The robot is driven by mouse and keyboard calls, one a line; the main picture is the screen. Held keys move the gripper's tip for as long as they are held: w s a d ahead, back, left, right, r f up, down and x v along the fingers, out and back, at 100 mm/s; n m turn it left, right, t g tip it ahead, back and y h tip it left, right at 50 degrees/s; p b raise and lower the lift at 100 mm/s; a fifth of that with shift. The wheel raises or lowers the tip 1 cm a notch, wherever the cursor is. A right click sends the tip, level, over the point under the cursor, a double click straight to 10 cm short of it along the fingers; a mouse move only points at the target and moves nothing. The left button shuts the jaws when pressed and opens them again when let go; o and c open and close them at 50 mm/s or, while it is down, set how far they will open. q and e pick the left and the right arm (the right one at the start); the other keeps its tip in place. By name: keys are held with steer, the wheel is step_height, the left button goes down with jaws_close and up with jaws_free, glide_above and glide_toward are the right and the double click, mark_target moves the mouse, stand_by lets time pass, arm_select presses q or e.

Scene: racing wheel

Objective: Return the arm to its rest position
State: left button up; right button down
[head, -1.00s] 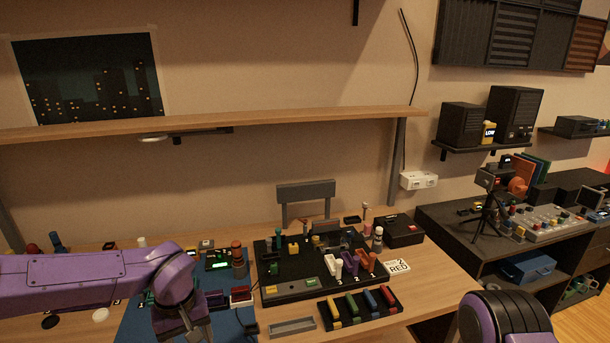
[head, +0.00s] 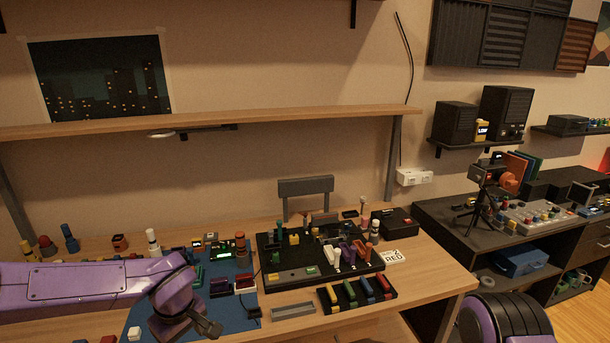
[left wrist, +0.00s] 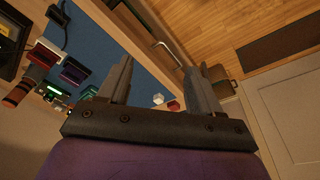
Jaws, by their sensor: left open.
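My left arm comes in from the left in the head view, a purple forearm (head: 80,285) held low over the workbench's front left. Its left gripper (head: 212,328) points toward the lower right, over the front of the blue mat (head: 240,322). In the left wrist view the left gripper (left wrist: 158,80) has its two grey fingers spread apart with nothing between them. My right arm shows only as a purple and black rounded link (head: 500,320) at the lower right of the head view. Its gripper is out of view.
A black board (head: 290,275) with coloured parts and a tray of coloured bars (head: 355,293) stand right of the mat. A small grey tray (head: 293,310) lies near the front edge. A white cube (head: 134,333) sits near the left gripper. A shelf (head: 220,122) spans above.

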arm_select(q)
steer(key=s+a+f+n+t+y+b, duration=0.1)
steer(key=s+a+f+t+y+b, duration=0.15)
steer(key=f, duration=0.65)
steer(key=s+a+f+n+t+y+b, duration=0.1)
steer(key=s+f+t, duration=0.15)
steer(key=f, duration=0.65)
steer(key=s+a+f+m+g+b, duration=0.1)
steer(key=s+f+m+b, duration=0.1)
steer(key=s+f, duration=0.5)
steer(key=s+a+f+m+g+h+b, duration=0.1)
steer(key=s+f+m, duration=0.3)
steer(key=s, duration=1.1)
step_height(320, 180, down, 3)
steer(key=shift+s+f+g+b, duration=0.2)
steer(key=shift+g+b, duration=0.3)
steer(key=shift+g, duration=0.1)
